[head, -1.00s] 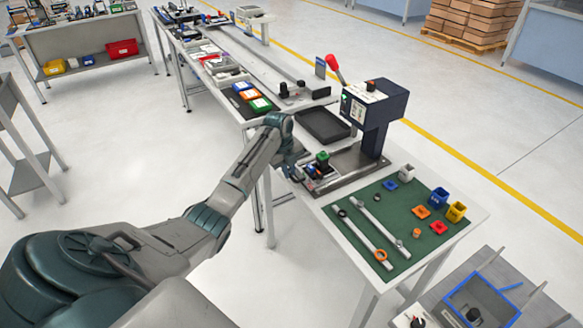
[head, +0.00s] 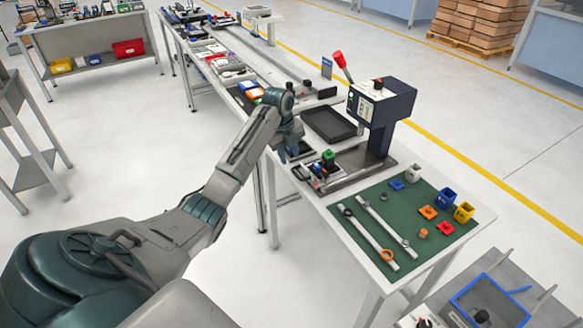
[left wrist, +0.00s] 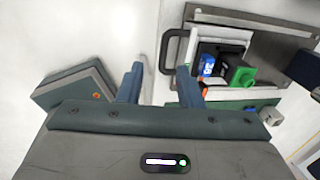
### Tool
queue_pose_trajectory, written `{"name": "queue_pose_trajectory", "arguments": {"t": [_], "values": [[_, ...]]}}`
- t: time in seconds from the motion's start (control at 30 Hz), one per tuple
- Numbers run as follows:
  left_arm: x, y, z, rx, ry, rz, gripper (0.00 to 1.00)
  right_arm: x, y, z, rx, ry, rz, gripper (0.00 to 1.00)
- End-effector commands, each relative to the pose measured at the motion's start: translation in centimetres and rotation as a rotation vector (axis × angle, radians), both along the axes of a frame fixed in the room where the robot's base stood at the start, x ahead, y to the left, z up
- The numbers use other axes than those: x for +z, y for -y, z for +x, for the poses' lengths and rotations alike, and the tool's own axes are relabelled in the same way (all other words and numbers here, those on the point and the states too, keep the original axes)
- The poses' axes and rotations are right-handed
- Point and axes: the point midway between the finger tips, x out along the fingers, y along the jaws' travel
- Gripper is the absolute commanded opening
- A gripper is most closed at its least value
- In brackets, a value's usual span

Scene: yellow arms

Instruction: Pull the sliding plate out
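The sliding plate (left wrist: 222,38) is a grey metal plate at the base of the press (head: 380,110). It carries a small fixture with a blue block (left wrist: 207,65) and a green part (left wrist: 243,77), the green part also visible in the head view (head: 328,157). A dark bar handle (left wrist: 164,52) sticks out from the plate's left side in the left wrist view. My left gripper (left wrist: 162,80) is open and empty, with the handle bar ahead of the gap between its fingers. In the head view the left gripper (head: 301,152) is above the table's near edge by the plate. Contact with the handle is not visible.
A green mat (head: 400,215) with bars, rings and small coloured blocks lies right of the plate. A black tray (head: 328,124) sits behind it. The press has a red-knobbed lever (head: 343,65). Open floor lies left of the table.

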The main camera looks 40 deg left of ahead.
Motion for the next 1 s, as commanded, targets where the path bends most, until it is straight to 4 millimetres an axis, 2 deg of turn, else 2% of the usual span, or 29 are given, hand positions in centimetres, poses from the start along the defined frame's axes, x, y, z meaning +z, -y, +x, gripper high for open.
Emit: {"name": "queue_pose_trajectory", "arguments": {"t": [0.13, 0.33, 0.87, 1.0], "values": [[2.3, -0.2, -0.4, -0.001, 0.003, 0.001, 0.33, -0.9, 0.4, 0.1, 0.002, 0.001, -0.004, 0.36], [3.8, -0.3, -0.7, 0.0, 0.0, 0.0, 0.33, -1.1, 1.0, 0.1, 0.003, 0.001, -0.01, 0.36], [3.9, -0.3, -0.8, 0.0, 0.0, 0.0, 0.33, -1.0, 1.2, 0.1, 0.004, 0.002, -0.012, 0.36], [2.5, 0.6, -1.3, 0.034, -0.008, 0.005, 0.33, -1.1, 1.0, 0.1, 0.004, 0.002, -0.011, 0.36]]}}
